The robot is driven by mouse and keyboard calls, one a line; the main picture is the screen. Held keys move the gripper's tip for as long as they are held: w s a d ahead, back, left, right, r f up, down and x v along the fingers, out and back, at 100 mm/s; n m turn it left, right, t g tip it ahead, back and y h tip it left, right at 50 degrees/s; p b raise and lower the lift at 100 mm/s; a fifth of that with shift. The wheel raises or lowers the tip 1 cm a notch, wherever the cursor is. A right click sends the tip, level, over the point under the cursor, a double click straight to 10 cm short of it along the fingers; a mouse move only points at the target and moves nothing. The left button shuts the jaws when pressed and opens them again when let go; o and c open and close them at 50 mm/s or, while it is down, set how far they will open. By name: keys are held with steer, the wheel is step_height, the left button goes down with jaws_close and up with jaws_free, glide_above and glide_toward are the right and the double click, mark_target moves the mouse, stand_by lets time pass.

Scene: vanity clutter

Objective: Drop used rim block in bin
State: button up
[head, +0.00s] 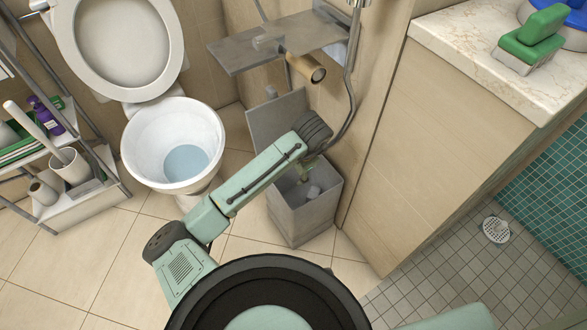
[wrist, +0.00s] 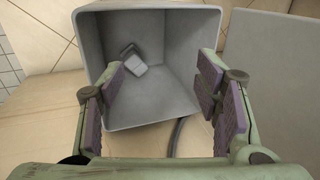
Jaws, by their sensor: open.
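The grey bin (head: 301,222) stands on the floor between the toilet and the vanity wall, its lid swung up. My gripper (head: 308,172) is over the bin's opening, mostly hidden behind my arm in the head view. In the wrist view my gripper (wrist: 165,95) is open, with nothing between its fingers, and the bin (wrist: 148,10) opens in front of it. A small pale grey block (wrist: 133,62), likely the used rim block, lies inside the bin, apart from the fingers. A pale shape in the bin (head: 313,192) also shows in the head view.
The toilet (head: 215,125) stands open left of the bin. A metal shelf (head: 240,57) and paper-roll holder (head: 306,68) hang above it. A rack (head: 75,200) with bottles and rolls is at left.

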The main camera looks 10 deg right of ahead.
steer(key=v, duration=1.1)
steer(key=shift+r, duration=0.15)
